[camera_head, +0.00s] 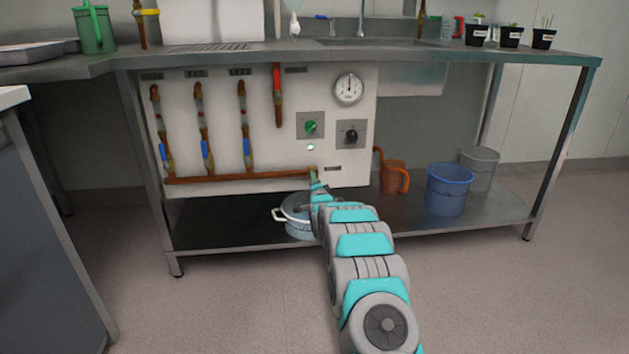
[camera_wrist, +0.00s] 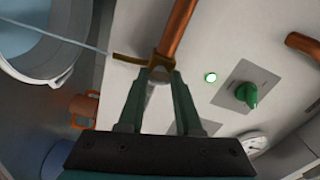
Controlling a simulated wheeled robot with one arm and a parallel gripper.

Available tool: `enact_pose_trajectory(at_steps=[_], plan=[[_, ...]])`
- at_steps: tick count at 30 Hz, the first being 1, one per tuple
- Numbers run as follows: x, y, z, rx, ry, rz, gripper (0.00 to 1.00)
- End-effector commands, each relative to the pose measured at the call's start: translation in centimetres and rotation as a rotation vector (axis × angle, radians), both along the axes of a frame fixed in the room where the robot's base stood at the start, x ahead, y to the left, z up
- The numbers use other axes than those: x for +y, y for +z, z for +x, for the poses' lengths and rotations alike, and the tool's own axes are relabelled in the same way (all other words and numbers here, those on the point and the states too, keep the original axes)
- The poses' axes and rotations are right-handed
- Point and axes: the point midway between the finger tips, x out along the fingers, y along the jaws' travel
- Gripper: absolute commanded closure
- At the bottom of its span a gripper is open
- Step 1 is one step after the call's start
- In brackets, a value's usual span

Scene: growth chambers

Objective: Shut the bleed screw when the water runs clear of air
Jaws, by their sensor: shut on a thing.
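The bleed screw (camera_wrist: 158,76) sits at the end of the copper pipe (camera_wrist: 178,30), beside a small brass spout (camera_wrist: 128,59). My gripper (camera_wrist: 160,80) is shut on it, with one green finger on each side. In the head view my gripper (camera_head: 317,190) is at the right end of the low copper pipe (camera_head: 240,177), and my arm hides part of it. I cannot tell whether the stream holds air bubbles.
The panel bears a lit green lamp (camera_head: 310,147), a green knob (camera_head: 311,126), a black knob (camera_head: 351,135) and a dial gauge (camera_head: 348,88). An orange jug (camera_head: 393,178), a blue bucket (camera_head: 447,190) and a grey bucket (camera_head: 480,165) stand right on the lower shelf.

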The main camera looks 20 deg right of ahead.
Motion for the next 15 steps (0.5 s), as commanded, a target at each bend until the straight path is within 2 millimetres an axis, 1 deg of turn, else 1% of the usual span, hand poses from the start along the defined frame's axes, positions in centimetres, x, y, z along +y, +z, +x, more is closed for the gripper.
enact_pose_trajectory(at_steps=[6, 15], plan=[[0.01, 0.03, 0.01, -0.026, 0.0, 0.146, 1.0], [-0.05, 0.0, -0.01, -0.045, -0.001, 0.26, 1.0]])
